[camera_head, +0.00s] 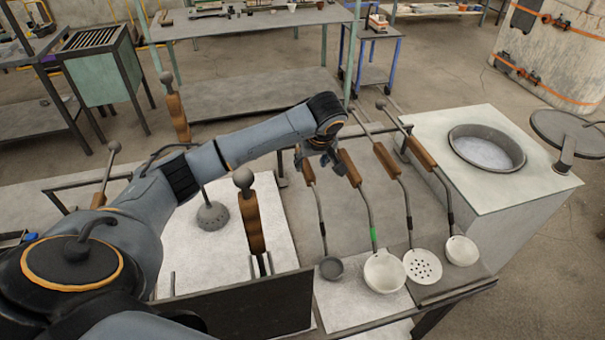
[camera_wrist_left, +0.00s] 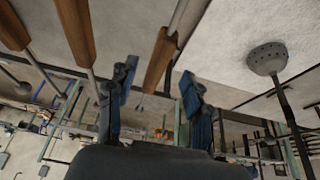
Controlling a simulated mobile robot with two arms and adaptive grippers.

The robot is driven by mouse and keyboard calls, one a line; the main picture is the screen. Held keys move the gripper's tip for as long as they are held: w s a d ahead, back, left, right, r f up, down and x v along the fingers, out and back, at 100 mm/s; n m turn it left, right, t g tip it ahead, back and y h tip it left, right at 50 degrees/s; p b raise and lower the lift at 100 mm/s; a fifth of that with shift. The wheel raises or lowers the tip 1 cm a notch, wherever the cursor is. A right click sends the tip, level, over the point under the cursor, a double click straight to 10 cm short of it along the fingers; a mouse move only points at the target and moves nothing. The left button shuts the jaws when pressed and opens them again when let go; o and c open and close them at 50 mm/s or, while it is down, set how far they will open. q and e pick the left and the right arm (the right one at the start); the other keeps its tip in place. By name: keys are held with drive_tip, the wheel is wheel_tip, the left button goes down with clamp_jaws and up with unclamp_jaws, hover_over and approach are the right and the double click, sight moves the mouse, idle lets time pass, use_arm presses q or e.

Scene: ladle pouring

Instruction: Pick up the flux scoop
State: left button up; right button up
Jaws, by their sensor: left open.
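Several long-handled tools lie in a row on a rack, and none is labelled, so I cannot be sure which is the flux scoop. The small dark-bowled scoop (camera_head: 331,267) is leftmost, its wooden handle (camera_head: 308,172) beside my left gripper. A white ladle with a green band (camera_head: 384,272), a perforated skimmer (camera_head: 422,266) and a smaller white ladle (camera_head: 461,250) follow rightward. My left gripper (camera_head: 321,164) is open and empty over the handles. In the left wrist view, a wooden handle (camera_wrist_left: 161,60) appears between its open fingers (camera_wrist_left: 160,88); contact is not visible. My right gripper is not in view.
A grey perforated dome tool (camera_head: 212,215) and an upright wooden-handled tool (camera_head: 250,220) stand left of the rack. A pale block with a round pot (camera_head: 487,147) is at right. A dark panel (camera_head: 250,305) stands in front. A workbench (camera_head: 250,22) is behind.

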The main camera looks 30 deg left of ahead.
sight(308, 169)
use_arm(q)
drive_tip(key=x, duration=0.3)
drive_tip(key=shift+a, duration=0.1)
drive_tip(key=p+x, duration=0.1)
drive_tip(key=x, duration=0.2)
drive_tip(key=shift+w+a+p, duration=0.1)
drive_tip(key=shift+a+p, duration=0.1)
drive_tip(key=shift+p, duration=0.15)
drive_tip(key=shift+x, duration=1.1)
drive_tip(key=shift+w+a+f, duration=0.1)
drive_tip(key=shift+f, duration=0.4)
clamp_jaws()
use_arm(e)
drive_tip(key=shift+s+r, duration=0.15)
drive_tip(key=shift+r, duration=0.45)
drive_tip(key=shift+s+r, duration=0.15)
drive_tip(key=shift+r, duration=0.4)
